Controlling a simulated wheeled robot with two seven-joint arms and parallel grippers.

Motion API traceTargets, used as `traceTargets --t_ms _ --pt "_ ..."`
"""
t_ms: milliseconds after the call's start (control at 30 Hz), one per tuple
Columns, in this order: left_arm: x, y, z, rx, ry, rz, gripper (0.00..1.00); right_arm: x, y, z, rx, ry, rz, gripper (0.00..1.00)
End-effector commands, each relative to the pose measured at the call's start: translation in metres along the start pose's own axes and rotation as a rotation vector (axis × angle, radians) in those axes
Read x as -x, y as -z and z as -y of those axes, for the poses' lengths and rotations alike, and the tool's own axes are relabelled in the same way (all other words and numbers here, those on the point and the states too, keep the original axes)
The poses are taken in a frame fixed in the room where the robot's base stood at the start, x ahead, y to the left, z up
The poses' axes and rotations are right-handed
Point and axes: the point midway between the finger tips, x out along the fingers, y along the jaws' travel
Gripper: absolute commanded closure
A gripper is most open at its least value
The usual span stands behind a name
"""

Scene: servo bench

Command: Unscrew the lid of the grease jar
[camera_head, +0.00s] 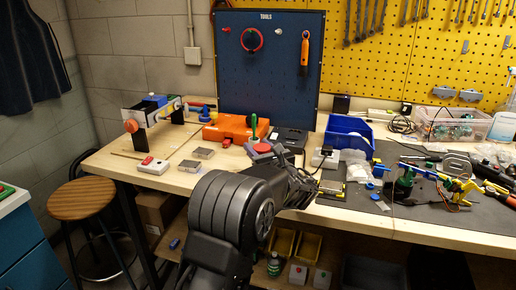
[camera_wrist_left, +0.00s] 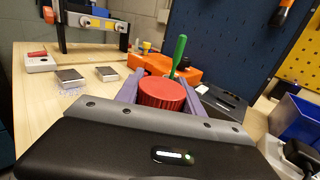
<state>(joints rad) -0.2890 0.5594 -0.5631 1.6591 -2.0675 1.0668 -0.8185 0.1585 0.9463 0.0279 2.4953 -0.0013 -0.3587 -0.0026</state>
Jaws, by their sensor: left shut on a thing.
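The red ribbed lid of the grease jar (camera_wrist_left: 162,95) sits between the two purple fingers of my left gripper (camera_wrist_left: 160,88) in the left wrist view. The fingers are shut on its sides. In the head view the red lid (camera_head: 261,147) shows just beyond my left gripper (camera_head: 268,156), near the middle of the bench. The jar's body is hidden below the lid and behind the gripper, so I cannot tell whether the lid is still seated on it. My right gripper is not in view.
An orange case (camera_head: 228,129) and a green-handled tool (camera_head: 254,126) stand just behind the lid. A dark flat box (camera_head: 290,138) lies to the right, and a blue bin (camera_head: 347,132) is farther right. Grey blocks (camera_head: 203,153) and a white box with a red button (camera_head: 152,165) lie left.

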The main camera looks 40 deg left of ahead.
Motion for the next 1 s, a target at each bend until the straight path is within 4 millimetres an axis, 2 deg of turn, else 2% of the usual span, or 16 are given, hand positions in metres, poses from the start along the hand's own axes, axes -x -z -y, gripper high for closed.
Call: traceTargets --t_ms 233,267,500,867,1000 --pt "0.000 0.002 0.000 0.001 0.000 0.001 1.00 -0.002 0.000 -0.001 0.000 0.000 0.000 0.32" --pt "0.000 0.003 0.000 0.001 0.000 0.000 0.54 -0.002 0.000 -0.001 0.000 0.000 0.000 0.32" --pt "0.000 0.002 0.000 0.001 0.000 0.000 0.35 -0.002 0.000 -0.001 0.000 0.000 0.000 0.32" --pt "0.000 -0.003 0.000 0.001 -0.001 0.000 0.33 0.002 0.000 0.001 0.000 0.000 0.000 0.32" --pt "0.013 -0.001 0.000 0.001 0.000 -0.001 0.33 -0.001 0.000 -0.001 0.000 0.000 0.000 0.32"
